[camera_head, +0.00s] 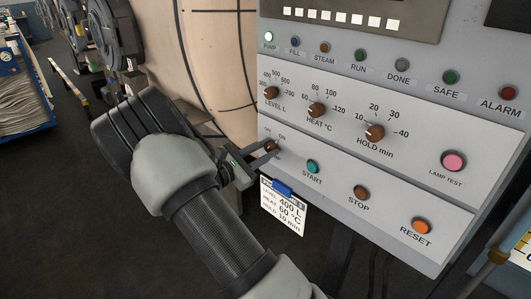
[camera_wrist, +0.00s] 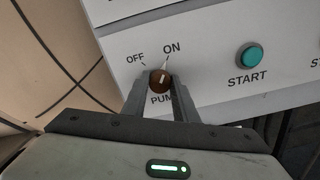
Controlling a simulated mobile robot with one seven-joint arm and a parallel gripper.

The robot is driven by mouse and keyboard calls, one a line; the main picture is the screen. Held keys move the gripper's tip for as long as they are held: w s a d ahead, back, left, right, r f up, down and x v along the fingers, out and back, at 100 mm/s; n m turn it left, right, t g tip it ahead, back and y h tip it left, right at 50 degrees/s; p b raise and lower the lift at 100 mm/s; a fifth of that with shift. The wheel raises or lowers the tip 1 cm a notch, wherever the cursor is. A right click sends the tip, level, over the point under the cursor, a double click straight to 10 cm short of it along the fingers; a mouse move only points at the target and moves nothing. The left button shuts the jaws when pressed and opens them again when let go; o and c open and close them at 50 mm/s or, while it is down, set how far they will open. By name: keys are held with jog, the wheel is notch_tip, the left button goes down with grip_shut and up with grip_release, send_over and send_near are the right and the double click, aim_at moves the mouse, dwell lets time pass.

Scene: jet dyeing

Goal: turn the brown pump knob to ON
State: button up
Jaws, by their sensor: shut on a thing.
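The brown pump knob (camera_wrist: 161,79) sits on the grey control panel, above its PUMP label and below the OFF and ON marks. In the wrist view its pale pointer line leans up and slightly right, towards ON. My gripper (camera_wrist: 160,88) is shut on the knob, one finger on each side. In the head view the knob (camera_head: 271,146) shows at the panel's lower left, partly covered by my gripper (camera_head: 268,151). The PUMP lamp (camera_head: 268,36) at the panel's upper left glows pale green-white.
The teal START button (camera_head: 312,166) and brown STOP button (camera_head: 361,193) lie right of the knob. The LEVEL knob (camera_head: 271,93) is above it. A recipe card (camera_head: 283,207) hangs from a blue clip below my fingers. A beige vessel (camera_head: 220,60) stands left of the panel.

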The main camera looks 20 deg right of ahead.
dwell(0.3)
jog(key=o, duration=1.1)
jog(key=shift+c, duration=0.2)
jog(key=p+v, duration=0.2)
jog(key=v, duration=1.5)
jog(key=shift+a, duration=0.2)
jog(key=shift+s, duration=0.1)
